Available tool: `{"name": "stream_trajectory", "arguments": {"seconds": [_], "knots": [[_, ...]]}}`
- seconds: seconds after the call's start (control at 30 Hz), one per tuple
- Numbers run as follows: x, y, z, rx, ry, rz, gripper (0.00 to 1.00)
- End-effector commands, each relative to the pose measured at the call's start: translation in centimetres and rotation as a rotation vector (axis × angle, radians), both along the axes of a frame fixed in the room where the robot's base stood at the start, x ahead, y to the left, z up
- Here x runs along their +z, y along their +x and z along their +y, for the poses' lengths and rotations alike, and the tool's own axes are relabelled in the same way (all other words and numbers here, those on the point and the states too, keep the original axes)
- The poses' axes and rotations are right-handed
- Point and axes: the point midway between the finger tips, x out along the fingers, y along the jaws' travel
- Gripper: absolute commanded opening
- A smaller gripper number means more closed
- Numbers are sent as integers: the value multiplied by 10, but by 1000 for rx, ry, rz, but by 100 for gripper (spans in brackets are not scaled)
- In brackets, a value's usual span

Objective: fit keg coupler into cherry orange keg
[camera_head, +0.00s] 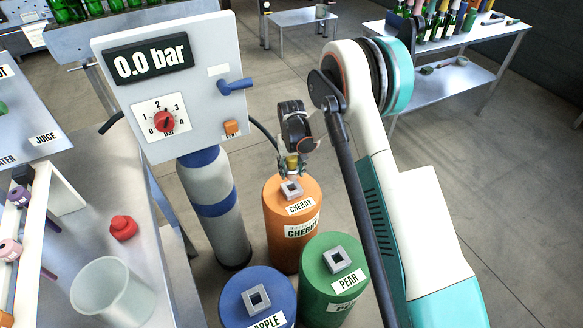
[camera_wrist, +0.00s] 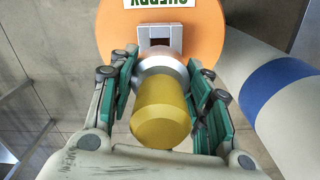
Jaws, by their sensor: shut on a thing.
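The orange cherry keg (camera_head: 281,236) stands upright on the floor, with a grey square socket (camera_head: 291,191) on its top. My gripper (camera_head: 291,168) is above that socket, pointing down. In the wrist view my gripper (camera_wrist: 163,95) has green-padded fingers on both sides of the keg coupler, shut on it. The coupler (camera_wrist: 161,112) has a yellow body and a silver collar. Its far end lines up with the keg's socket (camera_wrist: 160,37), which shows partly past the collar. Whether the tip touches or enters the socket is hidden. The orange keg top (camera_wrist: 112,28) fills the upper wrist view.
A green pear keg (camera_head: 318,262) and blue apple keg (camera_head: 237,290) stand close in front. A grey-blue gas cylinder (camera_head: 213,195) is just left, under a panel (camera_head: 205,85) reading 0.0 bar. A bench (camera_head: 95,215) holds a red cap (camera_head: 123,228) and clear beaker (camera_head: 112,290).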

Motion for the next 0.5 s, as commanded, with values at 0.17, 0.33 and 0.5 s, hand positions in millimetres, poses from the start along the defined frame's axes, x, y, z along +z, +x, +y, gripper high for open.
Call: {"name": "stream_trajectory", "arguments": {"seconds": [0.17,0.33,0.5], "knots": [[-17,0,0,0,0,0,8],[-29,0,0,0,0,0,8],[-35,0,0,0,0,0,8]]}}
